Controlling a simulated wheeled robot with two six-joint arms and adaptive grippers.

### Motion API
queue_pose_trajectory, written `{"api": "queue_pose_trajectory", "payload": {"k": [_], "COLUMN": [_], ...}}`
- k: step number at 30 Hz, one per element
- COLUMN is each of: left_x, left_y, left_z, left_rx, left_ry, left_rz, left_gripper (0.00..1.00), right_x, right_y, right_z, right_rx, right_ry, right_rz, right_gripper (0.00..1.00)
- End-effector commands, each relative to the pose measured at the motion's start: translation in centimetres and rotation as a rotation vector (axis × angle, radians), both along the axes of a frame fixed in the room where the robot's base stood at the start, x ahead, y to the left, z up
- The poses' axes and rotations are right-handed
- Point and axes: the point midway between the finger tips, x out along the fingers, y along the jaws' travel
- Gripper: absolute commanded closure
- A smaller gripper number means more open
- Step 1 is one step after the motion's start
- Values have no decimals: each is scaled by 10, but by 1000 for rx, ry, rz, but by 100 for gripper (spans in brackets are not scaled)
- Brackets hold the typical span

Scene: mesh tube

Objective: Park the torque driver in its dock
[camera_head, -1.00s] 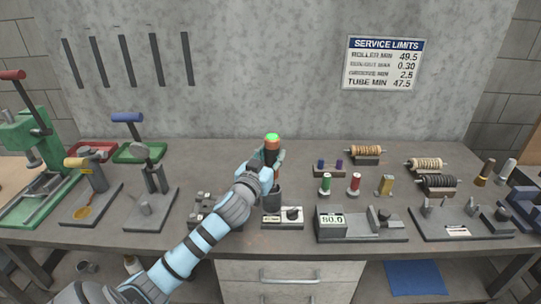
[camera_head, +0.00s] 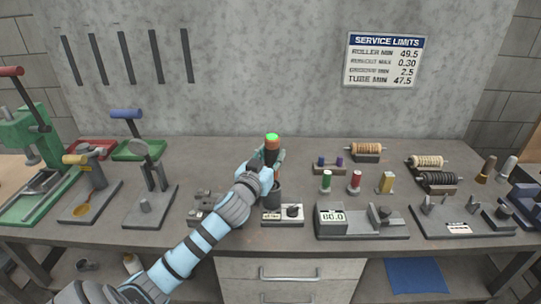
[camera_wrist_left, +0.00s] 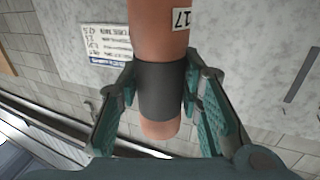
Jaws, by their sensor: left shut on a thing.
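The torque driver (camera_head: 272,146) stands about upright, with a green lit top, an orange band and a dark body. My left gripper (camera_head: 271,172) is shut on it. In the left wrist view, the fingers of this gripper (camera_wrist_left: 163,95) lie on both sides of the dark band of the orange-brown driver (camera_wrist_left: 160,25), which carries a "17" label. Below the gripper is a dark cup (camera_head: 272,197), apparently the dock, beside a small base with a pale plate (camera_head: 274,217). Whether the driver's lower end is inside the cup is hidden. My right gripper is not in view.
A grey gauge with a display (camera_head: 331,219) stands close to the right of the cup. A small grey fixture (camera_head: 205,202) is close to the left, partly behind my arm. Colored pegs, including a green one (camera_head: 326,182), stand behind right. The bench behind the driver is clear.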

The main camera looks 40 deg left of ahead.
Motion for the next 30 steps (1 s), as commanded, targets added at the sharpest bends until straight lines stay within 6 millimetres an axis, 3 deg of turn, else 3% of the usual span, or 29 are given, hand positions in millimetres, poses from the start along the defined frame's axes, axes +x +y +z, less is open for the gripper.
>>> {"api": "queue_pose_trajectory", "payload": {"k": [30], "left_x": [0], "left_y": [0], "left_z": [-11], "left_rx": [1], "left_ry": [-3], "left_rz": [-1], "left_gripper": [100], "right_x": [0], "right_y": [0], "right_z": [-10], "right_rx": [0], "right_ry": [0], "right_rz": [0], "right_gripper": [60]}}
